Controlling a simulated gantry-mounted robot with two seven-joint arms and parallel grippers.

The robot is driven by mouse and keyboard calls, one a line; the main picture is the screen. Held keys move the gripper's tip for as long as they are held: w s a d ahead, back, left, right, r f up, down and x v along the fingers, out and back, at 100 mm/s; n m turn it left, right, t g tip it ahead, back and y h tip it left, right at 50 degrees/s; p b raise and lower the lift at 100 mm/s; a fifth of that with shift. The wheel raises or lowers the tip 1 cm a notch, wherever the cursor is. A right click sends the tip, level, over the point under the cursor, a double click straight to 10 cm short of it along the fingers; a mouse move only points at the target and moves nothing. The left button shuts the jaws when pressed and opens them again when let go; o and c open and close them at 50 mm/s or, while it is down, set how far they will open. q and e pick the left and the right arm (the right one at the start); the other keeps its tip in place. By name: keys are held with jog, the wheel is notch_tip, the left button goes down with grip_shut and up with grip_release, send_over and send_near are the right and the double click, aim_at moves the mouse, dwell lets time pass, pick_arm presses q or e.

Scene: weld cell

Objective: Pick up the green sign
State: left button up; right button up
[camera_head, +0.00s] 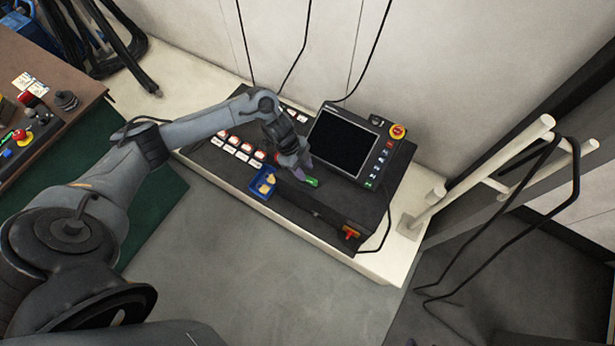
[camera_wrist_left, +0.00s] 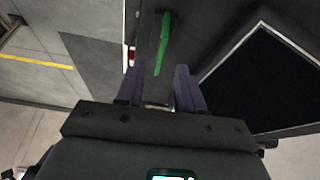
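The green sign (camera_head: 312,182) is a small green piece on the dark top of the control console, just in front of the screen. It also shows in the left wrist view (camera_wrist_left: 163,40) as a long, narrow green shape, beyond the fingertips and roughly in line with the space between them. My left gripper (camera_head: 301,171) is over the console beside the sign, pointing down. In the left wrist view its two purple fingers (camera_wrist_left: 159,80) are apart with nothing held between them.
A tilted screen panel (camera_head: 343,142) stands behind the sign. A blue tray (camera_head: 263,187) with yellowish pieces lies to its left. Rows of red-and-white buttons (camera_head: 240,149) are farther left.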

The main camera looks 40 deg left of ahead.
aim_at(307, 176)
pick_arm(q)
jog(key=x, duration=0.1)
jog(key=b+x, duration=0.1)
jog(key=x, duration=0.1)
jog(key=b+x, duration=0.1)
jog(key=shift+s+a+f, duration=0.1)
jog(key=shift+a+f, duration=0.1)
jog(key=shift+f, duration=0.05)
jog(key=shift+d+f, duration=0.2)
jog(key=shift+a, duration=0.1)
jog(key=shift+c, duration=1.4)
grip_shut()
